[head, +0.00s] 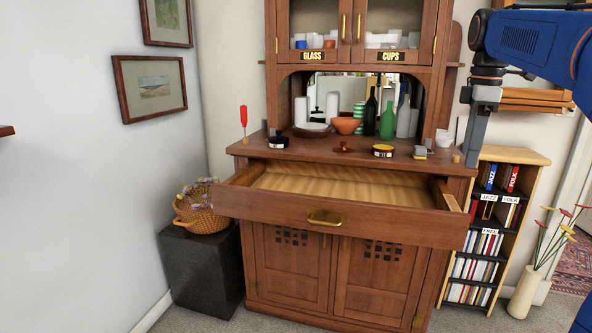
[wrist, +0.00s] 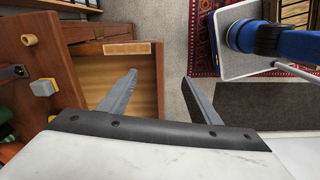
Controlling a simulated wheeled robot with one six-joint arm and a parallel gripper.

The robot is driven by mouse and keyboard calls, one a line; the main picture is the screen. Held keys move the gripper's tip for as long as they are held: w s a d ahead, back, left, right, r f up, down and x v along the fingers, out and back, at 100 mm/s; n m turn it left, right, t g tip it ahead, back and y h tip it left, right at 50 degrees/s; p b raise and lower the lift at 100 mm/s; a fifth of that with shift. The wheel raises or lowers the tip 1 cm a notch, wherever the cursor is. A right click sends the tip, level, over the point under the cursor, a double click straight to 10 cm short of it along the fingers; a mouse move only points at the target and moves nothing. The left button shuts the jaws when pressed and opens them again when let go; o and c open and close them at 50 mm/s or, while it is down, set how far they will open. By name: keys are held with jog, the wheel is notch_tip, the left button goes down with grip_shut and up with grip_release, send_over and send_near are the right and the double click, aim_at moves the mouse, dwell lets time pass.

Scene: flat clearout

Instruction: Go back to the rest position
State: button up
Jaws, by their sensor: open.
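My gripper (wrist: 160,98) shows in the wrist view with its two grey fingers spread apart and nothing between them. In the head view its grey finger (head: 474,135) hangs at the right, in front of the sideboard's right end, below my blue arm. The wooden sideboard (head: 285,285) stands in the middle with its wide drawer (head: 270,207) pulled out. The visible inside of the drawer is bare. In the wrist view the open drawer (wrist: 145,85) lies below and left of the fingers.
Bottles, bowls and small items, including a green bottle (head: 387,123), stand on the sideboard top. A wicker basket (head: 200,218) sits on a black box at left. A bookcase (head: 535,165) and a vase (head: 524,293) stand at right.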

jog(key=s+a+f+m+t, duration=0.1)
jog(key=s+a+f+m, duration=0.3)
jog(key=s+f, duration=0.5)
jog(key=s+a+f+m+t, duration=0.1)
jog(key=s+a+f+m, duration=0.3)
jog(key=s+f, duration=0.5)
jog(key=s+a+f+m+t, duration=0.2)
jog(key=s+a+f+m, duration=0.2)
jog(key=s+f, duration=0.4)
notch_tip(320, 180, down, 4)
jog(key=shift+s+r+m, duration=0.2)
jog(key=shift+s+m, duration=0.2)
